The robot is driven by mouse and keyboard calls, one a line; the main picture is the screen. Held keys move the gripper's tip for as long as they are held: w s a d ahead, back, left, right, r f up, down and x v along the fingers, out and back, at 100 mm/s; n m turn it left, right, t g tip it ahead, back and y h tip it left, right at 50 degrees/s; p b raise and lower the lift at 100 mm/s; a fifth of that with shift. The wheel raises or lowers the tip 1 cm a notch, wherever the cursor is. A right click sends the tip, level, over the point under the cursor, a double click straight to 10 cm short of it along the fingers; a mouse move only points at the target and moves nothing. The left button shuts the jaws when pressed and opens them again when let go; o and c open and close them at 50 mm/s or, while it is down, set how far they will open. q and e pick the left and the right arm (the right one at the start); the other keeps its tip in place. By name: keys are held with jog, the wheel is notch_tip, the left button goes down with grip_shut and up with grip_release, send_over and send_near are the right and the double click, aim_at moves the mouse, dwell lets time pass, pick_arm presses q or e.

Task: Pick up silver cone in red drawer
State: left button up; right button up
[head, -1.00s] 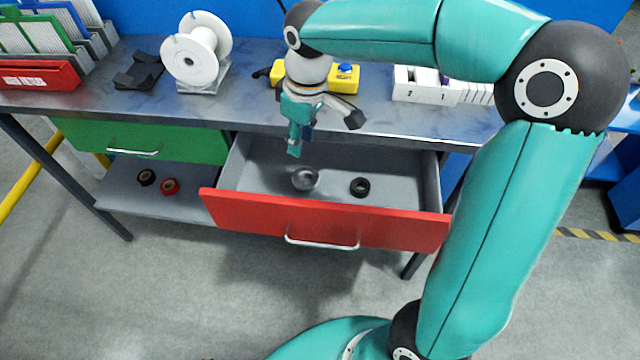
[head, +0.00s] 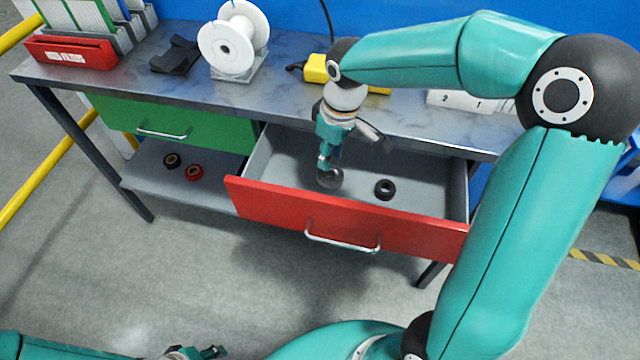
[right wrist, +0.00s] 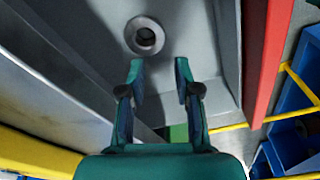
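The silver cone (head: 331,179) lies in the open red drawer (head: 345,223). It looks grey and round. In the right wrist view the cone (right wrist: 145,36) shows from above as a grey ring with a dark centre, beyond the fingertips. My right gripper (head: 325,165) points down into the drawer, overlapping the cone's upper edge in the head view. In the right wrist view the right gripper (right wrist: 159,67) has its fingers apart with nothing between them. My left gripper (head: 198,352) shows only partly at the bottom edge; its finger state is unclear.
A black ring (head: 385,189) lies in the drawer to the cone's right. The closed green drawer (head: 175,124) is to the left, with black and red rings on the shelf below.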

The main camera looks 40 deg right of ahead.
aim_at(325, 181)
jog(key=f, duration=0.7)
jog(key=w+f+b, duration=0.1)
jog(key=f, duration=0.2)
jog(key=shift+w+a+f, duration=0.1)
jog(key=shift+a+f, duration=0.05)
jog(key=shift+f, duration=0.1)
grip_shut()
